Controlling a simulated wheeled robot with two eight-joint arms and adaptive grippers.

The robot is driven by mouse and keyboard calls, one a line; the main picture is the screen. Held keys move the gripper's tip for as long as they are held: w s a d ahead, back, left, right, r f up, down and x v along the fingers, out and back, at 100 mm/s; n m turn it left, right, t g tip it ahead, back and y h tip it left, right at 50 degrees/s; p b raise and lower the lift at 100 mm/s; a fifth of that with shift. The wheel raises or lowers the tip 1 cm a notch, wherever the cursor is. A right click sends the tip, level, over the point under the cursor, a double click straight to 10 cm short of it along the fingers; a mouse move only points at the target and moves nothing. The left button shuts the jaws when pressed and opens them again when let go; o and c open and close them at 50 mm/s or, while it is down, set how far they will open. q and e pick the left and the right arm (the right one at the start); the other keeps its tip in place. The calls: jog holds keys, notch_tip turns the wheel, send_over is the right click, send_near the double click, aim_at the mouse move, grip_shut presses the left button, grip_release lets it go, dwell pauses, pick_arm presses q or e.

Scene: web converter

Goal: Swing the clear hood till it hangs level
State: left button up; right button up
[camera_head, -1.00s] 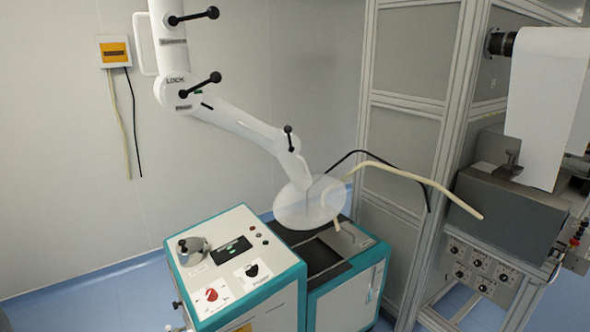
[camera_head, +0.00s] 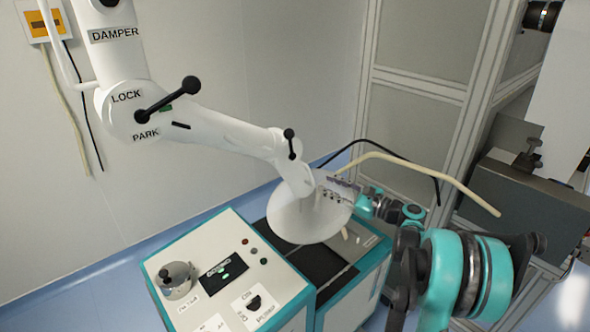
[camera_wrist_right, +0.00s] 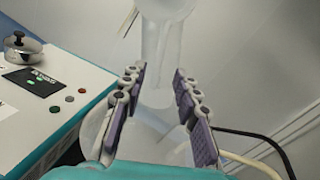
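The clear hood (camera_head: 296,222) is a round, see-through disc at the lower end of the jointed white arm (camera_head: 215,138). It looks tilted, above the dark top of the teal-and-white machine. My right gripper (camera_head: 326,190) is at the upper right of the hood, by the arm's end. In the right wrist view my right gripper (camera_wrist_right: 158,76) is open, with the narrow end of the white arm (camera_wrist_right: 160,45) between its padded fingers. The see-through hood (camera_wrist_right: 150,140) shows beyond and between them. Whether a finger touches is unclear. My left gripper is not in view.
A cabinet (camera_head: 222,275) with a knob and small display stands below left of the hood. Black (camera_head: 400,157) and cream (camera_head: 440,176) hoses curve behind my right arm. A framed enclosure (camera_head: 415,115) stands behind right. The white arm carries black lock handles (camera_head: 168,105).

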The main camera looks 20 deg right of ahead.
aim_at(312, 179)
jog(key=x, duration=0.7)
jog(key=shift+a+b, duration=0.15)
jog(key=shift+b, duration=0.15)
jog(key=shift+c, duration=0.4)
grip_shut()
